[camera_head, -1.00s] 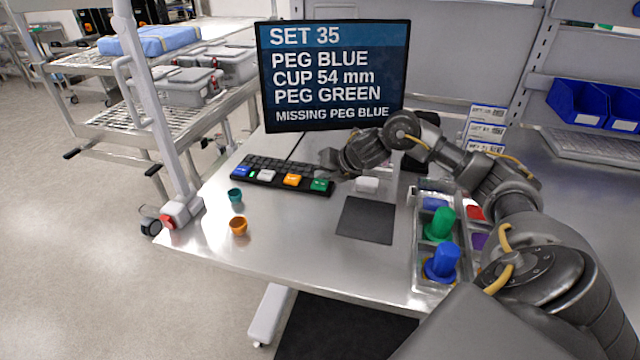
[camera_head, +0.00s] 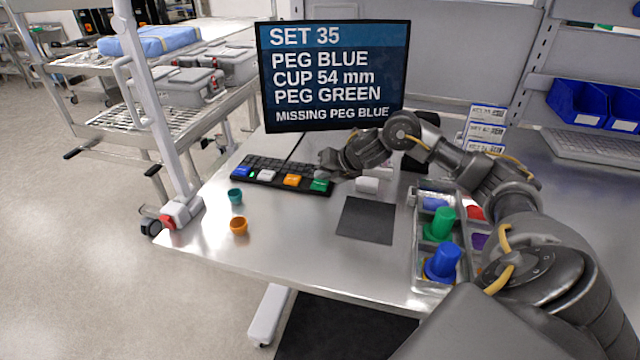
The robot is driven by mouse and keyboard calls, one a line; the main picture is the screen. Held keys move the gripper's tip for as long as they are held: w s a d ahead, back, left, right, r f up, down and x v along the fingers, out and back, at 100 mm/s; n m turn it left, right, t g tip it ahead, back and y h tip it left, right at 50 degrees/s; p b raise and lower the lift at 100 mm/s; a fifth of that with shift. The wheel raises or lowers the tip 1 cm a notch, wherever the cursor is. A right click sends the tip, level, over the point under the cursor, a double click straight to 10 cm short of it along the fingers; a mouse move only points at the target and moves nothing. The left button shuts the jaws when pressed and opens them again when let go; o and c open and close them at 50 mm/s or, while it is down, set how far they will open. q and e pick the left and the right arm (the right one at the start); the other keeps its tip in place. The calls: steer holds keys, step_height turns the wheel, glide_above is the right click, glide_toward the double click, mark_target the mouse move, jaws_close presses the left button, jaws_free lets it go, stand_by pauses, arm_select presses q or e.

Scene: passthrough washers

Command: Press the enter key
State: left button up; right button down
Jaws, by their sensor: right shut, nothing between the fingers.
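A black keyboard (camera_head: 270,165) lies on the metal table below the monitor. Its front row has large blue (camera_head: 241,172), white (camera_head: 267,176), orange (camera_head: 292,180) and green (camera_head: 319,185) keys. The lettering on them is too small to read. My right gripper (camera_head: 325,170) is shut and empty at the keyboard's right end, just above or behind the green key. I cannot tell whether it touches a key. My left gripper is not in view. The monitor (camera_head: 333,75) shows SET 35, PEG BLUE, CUP 54 mm, PEG GREEN and MISSING PEG BLUE.
Teal (camera_head: 235,196) and orange (camera_head: 239,226) cups stand in front of the keyboard. A dark mat (camera_head: 366,220) and a white block (camera_head: 367,185) lie right of them. A tray (camera_head: 421,262) at right holds green (camera_head: 441,224) and blue (camera_head: 443,261) pegs.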

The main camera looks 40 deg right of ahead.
mark_target(323, 185)
stand_by(0.4)
steer(key=shift+f+b, duration=0.3)
steer(key=shift+f, duration=0.15)
steer(key=shift+f+b, duration=0.35)
steer(key=shift+f, duration=0.1)
stand_by(0.5)
steer(key=shift+r, duration=0.15)
stand_by(0.3)
steer(key=shift+r+p, duration=0.8)
steer(key=shift+p, duration=0.05)
step_height(323, 185, up, 5)
steer(key=p, duration=0.4)
stand_by(0.4)
